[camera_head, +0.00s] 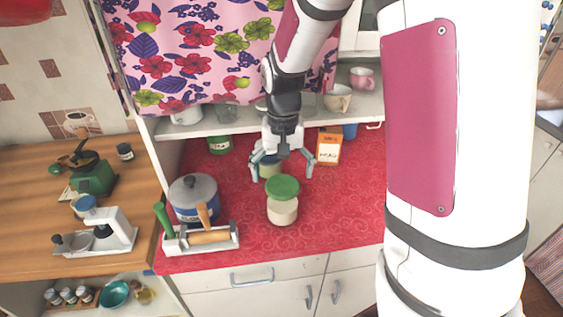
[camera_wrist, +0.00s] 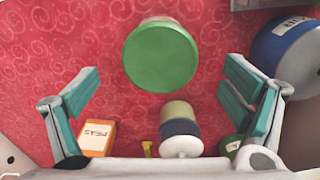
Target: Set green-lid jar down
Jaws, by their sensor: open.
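The green-lid jar (camera_head: 283,211) has a cream body and a wide green lid. It stands upright on the red patterned counter (camera_head: 335,211), in front of my gripper. In the wrist view its round lid (camera_wrist: 160,57) shows at the top middle, beyond the fingertips. My gripper (camera_head: 282,174) points down with its fingers spread wide, and nothing is held between them. In the wrist view the fingers (camera_wrist: 160,88) stand apart to either side, clear of the lid. Most of the jar's body is hidden under its lid there.
A pale container with a dark band and white knob (camera_wrist: 180,138) is behind the jar. An orange peas box (camera_head: 328,147) and a green tin (camera_head: 219,144) stand farther back. A blue pot (camera_head: 193,197) and a utensil rack (camera_head: 203,240) are left. Counter right of the jar is clear.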

